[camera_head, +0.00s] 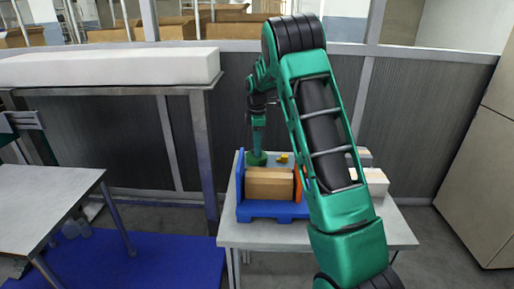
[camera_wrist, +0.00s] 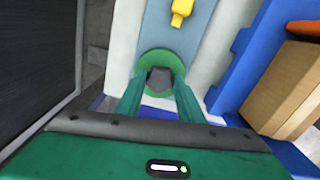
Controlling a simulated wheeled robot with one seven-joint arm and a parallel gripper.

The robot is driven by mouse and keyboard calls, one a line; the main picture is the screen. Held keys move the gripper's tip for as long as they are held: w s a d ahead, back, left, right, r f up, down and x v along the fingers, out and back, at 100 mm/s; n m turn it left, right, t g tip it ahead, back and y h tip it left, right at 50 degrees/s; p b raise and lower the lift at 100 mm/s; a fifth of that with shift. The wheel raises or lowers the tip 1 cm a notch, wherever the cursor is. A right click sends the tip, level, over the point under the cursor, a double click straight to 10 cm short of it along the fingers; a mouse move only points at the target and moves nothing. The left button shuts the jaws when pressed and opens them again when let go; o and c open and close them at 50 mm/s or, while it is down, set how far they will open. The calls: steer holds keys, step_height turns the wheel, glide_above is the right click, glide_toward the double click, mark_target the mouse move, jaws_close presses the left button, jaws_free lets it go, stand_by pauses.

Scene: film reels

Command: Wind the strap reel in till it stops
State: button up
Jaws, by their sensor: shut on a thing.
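The strap reel appears as a green round disc with a dark grey many-sided middle (camera_wrist: 160,82) in the wrist view. In the head view its green disc (camera_head: 257,159) lies at the back left of the white table. My gripper (camera_wrist: 158,95) points at the reel, with one green finger on each side, and is shut on it. My gripper (camera_head: 258,145) hides part of the reel in the head view. A yellow piece (camera_wrist: 181,10) sits beyond the reel on a pale blue plate (camera_wrist: 190,48). It also shows in the head view (camera_head: 283,158). I cannot make out the strap.
A brown carton (camera_head: 270,184) stands in a blue holder (camera_head: 245,208) with an orange side, close to the reel. White boxes (camera_head: 376,183) stand at the table's right. The white table (camera_head: 390,228) has bare room at its front right. A grey partition (camera_head: 415,120) stands behind.

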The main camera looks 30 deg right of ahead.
steer(key=shift+m, duration=0.3)
steer(key=m, duration=0.6)
steer(key=shift+w+a+r, duration=0.1)
steer(key=m, duration=0.7)
steer(key=shift+m, duration=0.3)
steer(key=m, duration=0.6)
steer(key=shift+w, duration=0.1)
steer(key=m, duration=0.6)
steer(key=shift+r, duration=0.1)
steer(key=shift+d, duration=0.2)
steer(key=o, duration=1)
steer(key=shift+o, duration=0.3)
